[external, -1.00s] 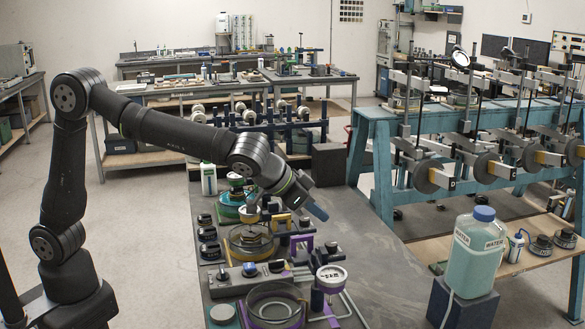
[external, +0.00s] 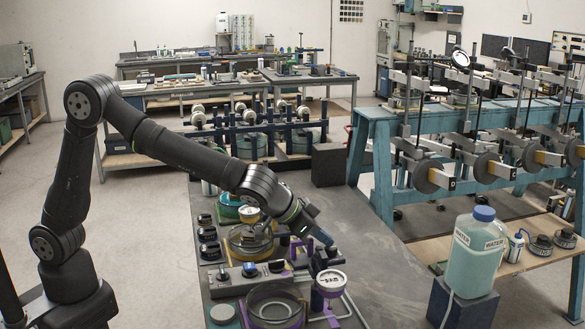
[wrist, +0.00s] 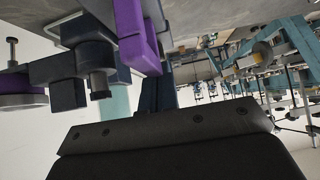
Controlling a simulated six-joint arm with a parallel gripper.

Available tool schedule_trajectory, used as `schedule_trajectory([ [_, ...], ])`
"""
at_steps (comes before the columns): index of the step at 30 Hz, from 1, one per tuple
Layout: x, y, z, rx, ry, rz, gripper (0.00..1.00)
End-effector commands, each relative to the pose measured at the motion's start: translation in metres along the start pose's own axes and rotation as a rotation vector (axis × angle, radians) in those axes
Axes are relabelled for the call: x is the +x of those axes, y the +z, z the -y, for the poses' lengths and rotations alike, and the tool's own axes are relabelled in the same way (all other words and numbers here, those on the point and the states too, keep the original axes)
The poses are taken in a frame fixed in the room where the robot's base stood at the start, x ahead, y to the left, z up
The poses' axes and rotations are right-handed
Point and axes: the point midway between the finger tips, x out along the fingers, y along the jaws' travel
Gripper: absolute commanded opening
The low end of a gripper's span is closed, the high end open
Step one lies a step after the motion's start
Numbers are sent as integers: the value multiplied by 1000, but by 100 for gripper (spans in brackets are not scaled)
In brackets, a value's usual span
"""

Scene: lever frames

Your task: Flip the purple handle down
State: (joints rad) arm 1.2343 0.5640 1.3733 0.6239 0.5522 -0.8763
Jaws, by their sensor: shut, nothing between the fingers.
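The purple handle (wrist: 138,40) is a squared bar at the top middle of the wrist view, joined to a dark mount (wrist: 72,68). In the external view a purple bracket (external: 298,246), probably the same handle, shows beside my gripper, partly hidden by it. My gripper (external: 328,241) points down and right, low over the bench fixtures. Its shut, empty fingers (wrist: 158,92) show in the wrist view just below the handle's end. They look very close to the handle; I cannot tell whether they touch it.
The grey bench (external: 385,270) is crowded with knobs and fixtures around my gripper. A purple-rimmed ring (external: 275,308) and a round gauge (external: 331,281) stand nearer the camera. A water jug (external: 475,250) stands at the right. The bench's right side is clear.

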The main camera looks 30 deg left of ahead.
Motion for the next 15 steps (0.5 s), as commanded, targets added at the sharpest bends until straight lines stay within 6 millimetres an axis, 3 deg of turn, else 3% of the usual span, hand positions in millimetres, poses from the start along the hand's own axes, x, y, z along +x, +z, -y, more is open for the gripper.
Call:
schedule_trajectory([
  [2,9,11,1,2,-4,10,0],
  [15,3,4,0,-1,-3,6,0],
])
